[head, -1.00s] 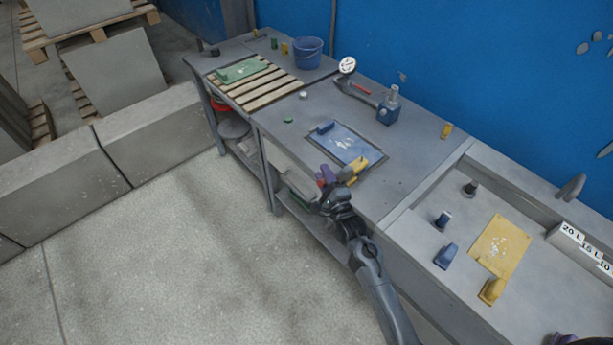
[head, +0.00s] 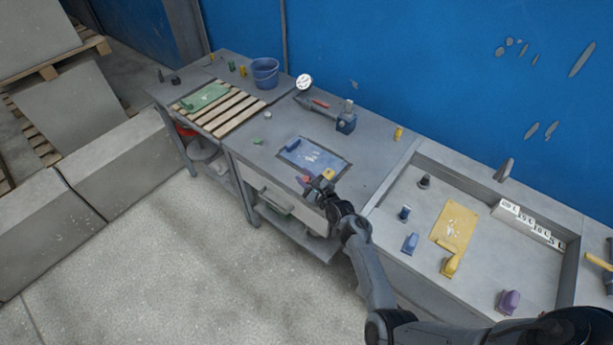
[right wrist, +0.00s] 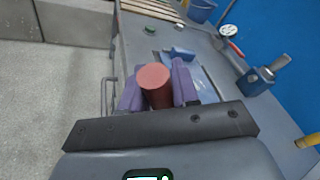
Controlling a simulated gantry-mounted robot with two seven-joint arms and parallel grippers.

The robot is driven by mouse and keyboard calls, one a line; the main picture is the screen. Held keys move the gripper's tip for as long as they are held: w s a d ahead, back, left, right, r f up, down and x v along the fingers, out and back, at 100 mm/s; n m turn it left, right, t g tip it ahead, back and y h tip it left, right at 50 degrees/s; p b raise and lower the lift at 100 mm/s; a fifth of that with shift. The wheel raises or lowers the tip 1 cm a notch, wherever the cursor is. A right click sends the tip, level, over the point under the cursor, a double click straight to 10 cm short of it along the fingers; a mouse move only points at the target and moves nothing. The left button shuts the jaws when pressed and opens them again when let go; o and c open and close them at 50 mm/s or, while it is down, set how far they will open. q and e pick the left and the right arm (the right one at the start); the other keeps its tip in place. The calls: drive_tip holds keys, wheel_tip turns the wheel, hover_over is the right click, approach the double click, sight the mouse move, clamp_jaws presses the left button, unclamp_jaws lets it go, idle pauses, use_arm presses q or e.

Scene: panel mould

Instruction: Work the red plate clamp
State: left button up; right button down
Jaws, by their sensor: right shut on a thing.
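The red plate clamp (right wrist: 154,84) shows in the right wrist view as a red, round-ended cylinder between two purple finger pads. My right gripper (right wrist: 158,92) is shut on it. In the head view a small part of the red clamp (head: 304,180) shows at the bench's front edge, beside my right gripper (head: 312,183). The rest of it is hidden by the gripper. The blue plate (head: 312,155) lies in a dark-edged frame just behind. A yellow piece (head: 328,174) sits at its front right corner, and a blue block (head: 293,144) at its far left. My left gripper is not in view.
To the right, a tray holds a yellow plate (head: 455,225), a blue block (head: 410,243) and a purple block (head: 509,301). A slatted rack (head: 220,116) and bucket (head: 265,72) are left.

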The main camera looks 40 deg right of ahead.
drive_tip(key=shift+d, duration=0.1)
idle(0.4)
drive_tip(key=c, duration=1.2)
unclamp_jaws()
drive_tip(key=shift+o, duration=1.3)
drive_tip(key=shift+r, duration=0.1)
drive_tip(key=shift+s+r+p, duration=0.2)
drive_tip(key=shift+s+p, duration=0.15)
drive_tip(key=shift+p, duration=0.35)
drive_tip(key=p+v, duration=0.9)
drive_tip(key=v, duration=0.1)
drive_tip(key=shift+f, duration=0.2)
